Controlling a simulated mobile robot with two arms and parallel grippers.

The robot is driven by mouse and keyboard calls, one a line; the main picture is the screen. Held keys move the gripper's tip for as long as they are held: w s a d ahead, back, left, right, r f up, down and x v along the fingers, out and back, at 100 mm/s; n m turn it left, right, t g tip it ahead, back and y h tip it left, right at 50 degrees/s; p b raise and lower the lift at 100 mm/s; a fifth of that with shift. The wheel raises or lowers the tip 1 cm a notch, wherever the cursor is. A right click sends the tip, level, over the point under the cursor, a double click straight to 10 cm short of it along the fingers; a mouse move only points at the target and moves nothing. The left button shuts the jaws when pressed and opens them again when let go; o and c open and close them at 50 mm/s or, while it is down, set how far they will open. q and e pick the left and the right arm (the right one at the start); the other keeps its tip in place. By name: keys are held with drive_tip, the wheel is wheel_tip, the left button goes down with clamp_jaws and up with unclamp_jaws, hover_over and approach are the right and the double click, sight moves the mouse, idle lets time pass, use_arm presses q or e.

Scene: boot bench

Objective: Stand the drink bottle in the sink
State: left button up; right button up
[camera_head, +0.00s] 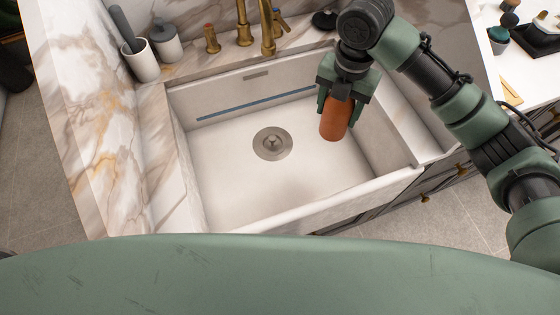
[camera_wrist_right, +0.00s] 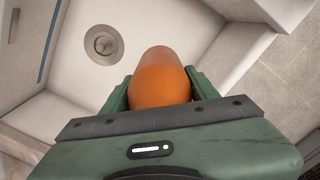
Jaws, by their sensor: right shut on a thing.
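The orange-brown drink bottle (camera_head: 335,120) is held in my right gripper (camera_head: 340,96), over the right part of the sink. It hangs below the fingers and looks close to upright. In the right wrist view the bottle (camera_wrist_right: 160,78) sits between the two green fingers (camera_wrist_right: 160,92). I cannot tell whether its lower end touches the sink floor. The white sink (camera_head: 230,170) has a round metal drain (camera_head: 272,144) left of the bottle; the drain also shows in the right wrist view (camera_wrist_right: 103,44). My left gripper is not in view.
A brass tap (camera_head: 267,30) stands behind the sink. A white holder with a dark-handled tool (camera_head: 141,62) and a grey lidded jar (camera_head: 166,42) stand at the back left. The sink floor around the drain is clear. Marble counter (camera_head: 165,150) borders the left side.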

sight(331, 118)
drive_tip(key=f+n, duration=0.1)
drive_tip(key=f+n+b, duration=0.1)
drive_tip(key=w+a+f+n+b, duration=0.1)
drive_tip(key=f, duration=0.1)
drive_tip(key=shift+f+n, duration=0.1)
drive_tip(key=shift+n, duration=0.2)
drive_tip(key=shift+f+b, duration=0.45)
drive_tip(key=shift+f, duration=9.45)
drive_tip(key=shift+s+f, duration=0.1)
drive_tip(key=o, duration=1.4)
wheel_tip(331, 118, up, 12)
drive_tip(key=shift+r+p, duration=0.15)
drive_tip(key=shift+p, duration=0.25)
